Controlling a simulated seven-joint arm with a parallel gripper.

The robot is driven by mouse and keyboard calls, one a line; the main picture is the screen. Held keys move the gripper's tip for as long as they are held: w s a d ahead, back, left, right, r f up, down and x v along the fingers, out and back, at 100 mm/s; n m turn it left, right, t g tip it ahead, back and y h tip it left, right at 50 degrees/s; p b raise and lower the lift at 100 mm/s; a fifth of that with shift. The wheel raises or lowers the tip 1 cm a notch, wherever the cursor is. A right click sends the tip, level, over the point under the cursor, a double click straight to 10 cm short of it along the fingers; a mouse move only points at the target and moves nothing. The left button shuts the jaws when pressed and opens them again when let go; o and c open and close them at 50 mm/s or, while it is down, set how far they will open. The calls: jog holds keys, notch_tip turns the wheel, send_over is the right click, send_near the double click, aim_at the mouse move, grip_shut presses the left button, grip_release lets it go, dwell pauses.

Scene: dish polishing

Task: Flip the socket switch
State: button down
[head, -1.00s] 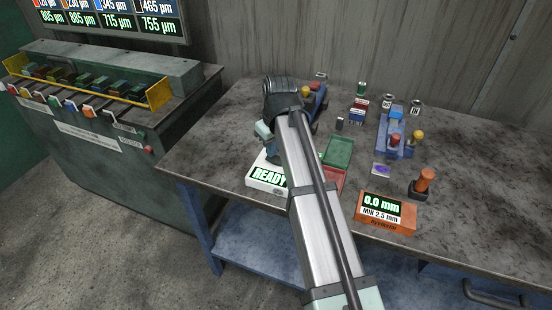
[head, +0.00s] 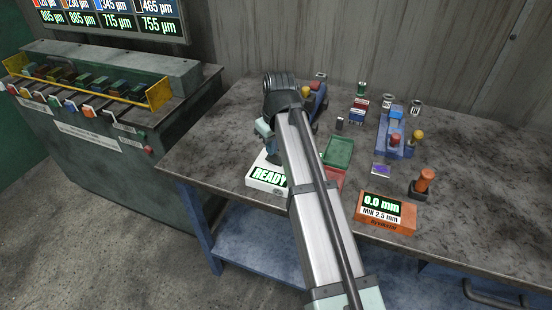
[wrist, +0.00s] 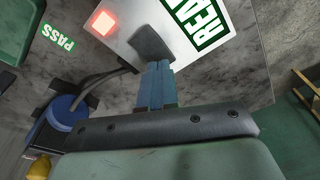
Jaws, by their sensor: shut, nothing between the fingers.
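A white box with a lit READY display (head: 265,175) stands at the near left of the bench, partly behind my arm. In the wrist view, this white box (wrist: 235,75) has a glowing red square (wrist: 103,18) on top. A dark grey block (wrist: 150,43), perhaps the socket switch, shows at its edge. My gripper (wrist: 158,68) is shut and empty, its blue fingertips right at the dark block. I cannot tell whether they touch it. In the head view my arm hides the fingertips.
A green tray (head: 338,151) and a red tray lie right of my arm. An orange gauge box (head: 386,222) reads 0.0 mm. A blue fixture (head: 392,137) with coloured knobs stands further back. Dark cables and a blue round part (wrist: 67,112) lie beside my gripper.

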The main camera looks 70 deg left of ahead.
jog(key=shift+r, duration=2.75)
